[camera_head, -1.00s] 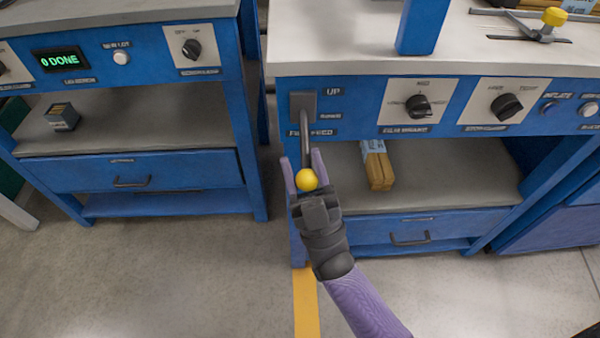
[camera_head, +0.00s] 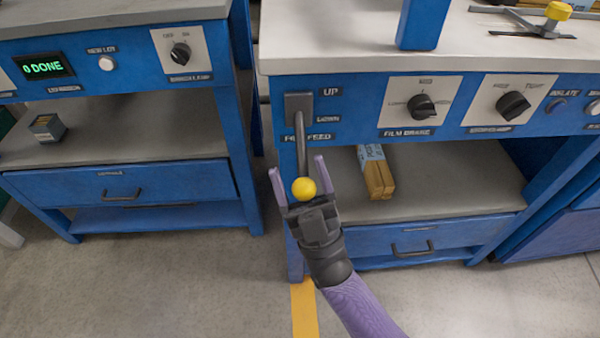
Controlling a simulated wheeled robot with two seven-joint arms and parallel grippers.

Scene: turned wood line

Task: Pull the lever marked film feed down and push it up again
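The film feed lever (camera_head: 300,140) hangs from a grey plate on the blue front of the right bench. Its grey rod points down and ends in a yellow ball knob (camera_head: 303,189). Labels reading UP and DOWN are beside the plate, and FILM FEED is partly hidden behind the rod. My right gripper (camera_head: 297,178) comes from below with its two purple fingers apart, one on each side of the knob. I cannot tell whether a finger touches the knob. My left gripper is not in view.
The right bench carries the film brake knob (camera_head: 422,106) and another black knob (camera_head: 512,105). Wooden pieces (camera_head: 375,173) lie on its shelf, above a drawer (camera_head: 410,246). The left bench has a green "0 DONE" display (camera_head: 43,67). Open floor lies between the benches.

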